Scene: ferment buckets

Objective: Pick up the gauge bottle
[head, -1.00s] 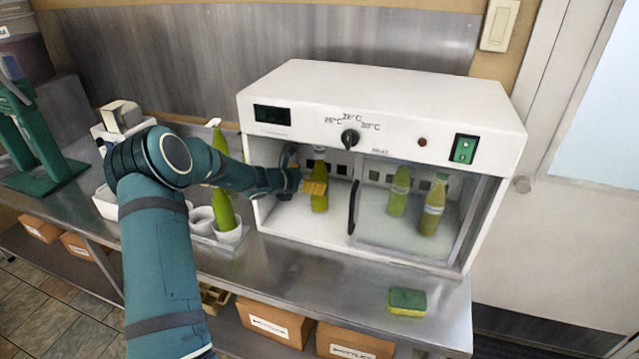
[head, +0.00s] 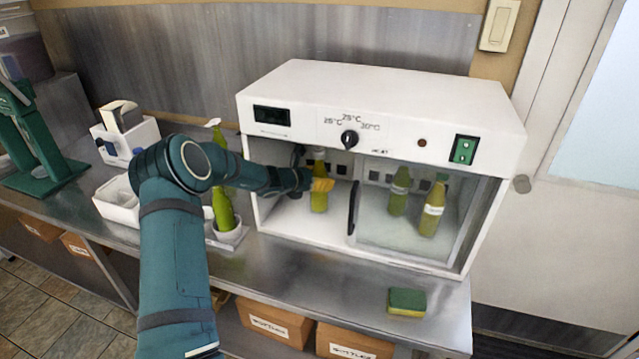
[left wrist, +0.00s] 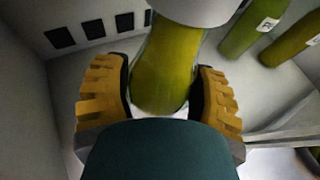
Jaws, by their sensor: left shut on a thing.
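The gauge bottle (head: 319,200), which I take to be the yellow-green bottle at the open left side of the white incubator (head: 380,110), stands upright on the incubator floor. My left gripper (head: 318,186) reaches in from the left, and its yellow fingers are at the bottle. In the left wrist view the gripper (left wrist: 160,98) has one finger on each side of the bottle (left wrist: 166,65), shut on it. A pale band crosses the bottle at the top of that view. My right gripper is not in view.
Two more bottles, one (head: 399,192) behind and one labelled (head: 432,210), stand behind the glass on the incubator's right side. A dark door handle (head: 352,207) is just right of the held bottle. A green bottle (head: 222,211) stands in a white cup outside. A sponge (head: 407,302) lies at the front.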

